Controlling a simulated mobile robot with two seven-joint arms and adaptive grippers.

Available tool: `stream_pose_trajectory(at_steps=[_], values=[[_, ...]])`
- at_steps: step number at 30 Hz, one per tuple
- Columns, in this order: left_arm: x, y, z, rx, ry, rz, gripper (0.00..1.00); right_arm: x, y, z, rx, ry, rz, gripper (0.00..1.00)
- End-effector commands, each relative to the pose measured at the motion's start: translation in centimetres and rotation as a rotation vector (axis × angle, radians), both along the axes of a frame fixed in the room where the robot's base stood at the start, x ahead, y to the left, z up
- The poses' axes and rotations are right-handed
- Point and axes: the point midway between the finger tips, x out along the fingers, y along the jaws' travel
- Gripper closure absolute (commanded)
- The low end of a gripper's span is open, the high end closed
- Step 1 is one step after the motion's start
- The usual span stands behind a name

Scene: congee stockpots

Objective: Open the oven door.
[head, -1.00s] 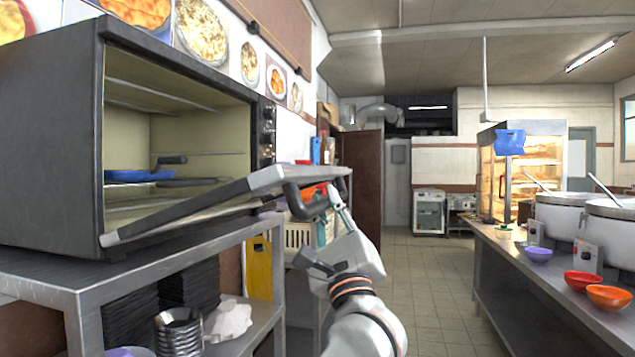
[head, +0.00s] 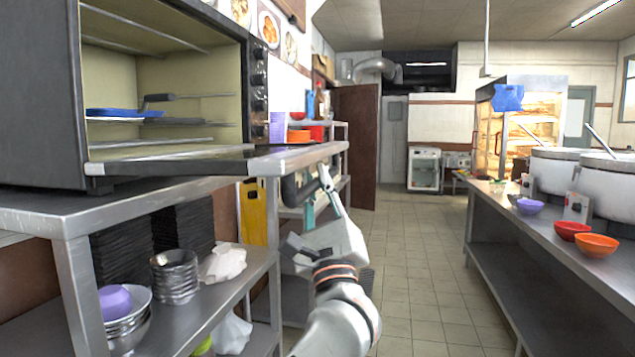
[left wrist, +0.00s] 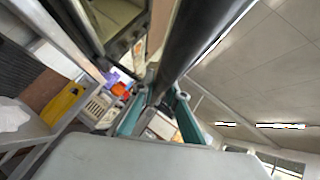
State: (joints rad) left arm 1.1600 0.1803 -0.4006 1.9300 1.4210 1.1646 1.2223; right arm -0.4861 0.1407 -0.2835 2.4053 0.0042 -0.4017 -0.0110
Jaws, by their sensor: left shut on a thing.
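The oven (head: 40,95) is a dark box with a cream interior, on a steel table at the left. Its door (head: 290,160) is folded down at the bottom of the opening and lies about level, its outer edge reaching out to the right. A blue tray (head: 112,113) and a dark-handled pan sit inside. My left gripper (head: 325,185) is below the door's outer edge, shut on the dark handle (head: 291,187). In the left wrist view the handle bar (left wrist: 190,45) runs between the teal fingers (left wrist: 160,112). My right gripper is out of view.
The steel table (head: 150,205) holds stacked dark trays, metal bowls and a purple bowl on its lower shelf. A counter (head: 500,230) with pots and coloured bowls stands at the right. The tiled aisle (head: 415,270) between is clear.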

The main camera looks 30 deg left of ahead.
Motion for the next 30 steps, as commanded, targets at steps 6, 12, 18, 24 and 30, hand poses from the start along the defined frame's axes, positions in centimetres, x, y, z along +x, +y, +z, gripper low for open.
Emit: stream_pose_trajectory(at_steps=[6,12,18,24,30], values=[[0.4,-0.1,-1.3,-0.004,0.017,-0.003,0.69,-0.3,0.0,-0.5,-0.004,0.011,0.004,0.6],[0.2,-0.1,-0.9,-0.002,0.012,-0.002,0.69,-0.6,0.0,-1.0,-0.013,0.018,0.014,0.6],[0.0,-0.3,-1.0,-0.002,0.01,-0.001,0.69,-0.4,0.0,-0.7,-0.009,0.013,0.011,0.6],[-1.6,-1.8,-2.9,-0.003,0.013,-0.005,0.69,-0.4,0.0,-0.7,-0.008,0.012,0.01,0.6],[-4.1,-4.0,-5.6,-0.005,0.014,-0.004,0.69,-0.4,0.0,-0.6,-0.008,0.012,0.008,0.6]])
